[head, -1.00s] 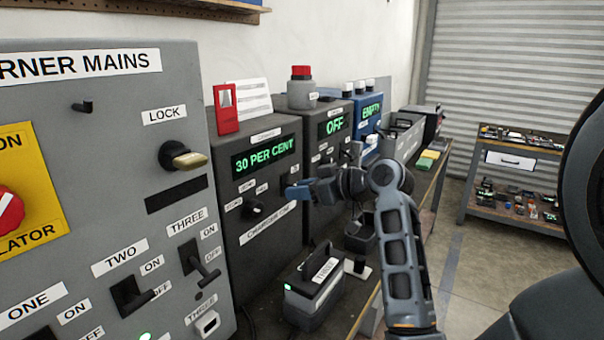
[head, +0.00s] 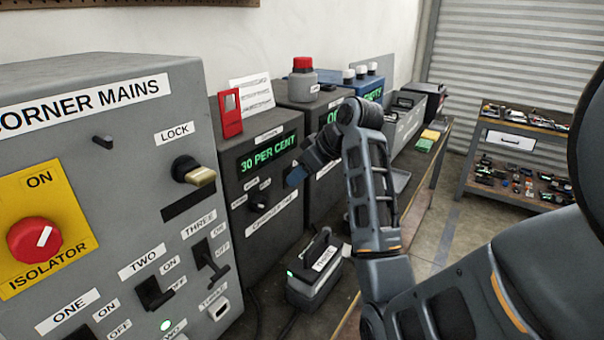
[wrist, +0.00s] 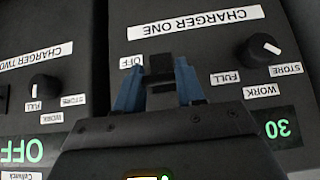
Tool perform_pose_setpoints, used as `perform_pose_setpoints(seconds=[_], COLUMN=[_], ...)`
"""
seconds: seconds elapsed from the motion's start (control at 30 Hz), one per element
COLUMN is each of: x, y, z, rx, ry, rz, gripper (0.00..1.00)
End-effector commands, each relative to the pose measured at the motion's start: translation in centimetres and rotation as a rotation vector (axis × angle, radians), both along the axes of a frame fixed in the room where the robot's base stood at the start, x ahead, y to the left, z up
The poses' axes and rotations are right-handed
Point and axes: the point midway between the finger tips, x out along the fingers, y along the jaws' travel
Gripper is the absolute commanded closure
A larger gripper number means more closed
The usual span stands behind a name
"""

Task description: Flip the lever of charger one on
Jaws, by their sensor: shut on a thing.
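Charger one (head: 247,190) is a dark grey box whose green display reads 30 PER CENT. In the wrist view, which is upside down, its black lever (wrist: 160,68) sits between the blue fingers of my gripper (wrist: 160,84). The gripper is shut on the lever. An OFF label (wrist: 131,62) shows beside one finger; I see no ON label by the lever. In the head view my gripper (head: 296,176) is at the right part of charger one's front, and the lever is hidden behind it. Charger one's rotary knob (wrist: 264,48) stands clear of the fingers.
Charger two (wrist: 35,110), reading OFF, stands close beside charger one. The corner mains box (head: 110,150) with a red isolator knob (head: 35,240) and several levers is at the left. A battery-like case (head: 315,275) lies on the bench below charger one.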

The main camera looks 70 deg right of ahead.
Motion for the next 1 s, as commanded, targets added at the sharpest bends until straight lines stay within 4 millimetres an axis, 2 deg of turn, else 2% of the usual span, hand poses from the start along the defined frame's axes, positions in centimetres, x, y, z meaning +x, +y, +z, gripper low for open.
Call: perform_pose_setpoints(seconds=[0.4, 0.43, 0.6, 0.7, 1.0], x=[0.19, 0.19, 0.18, 0.14, -0.19], y=[-0.03, -0.03, 0.00, 0.00, 0.01], z=[0.24, 0.24, 0.21, 0.16, 0.49], rx=[-0.003, -0.003, -0.002, -0.001, -0.003], ry=[0.001, 0.001, 0.002, 0.002, 0.002], rz=[0.002, 0.002, 0.002, 0.002, 0.000], gripper=[0.92, 0.59, 0.43, 0.36, 0.36])
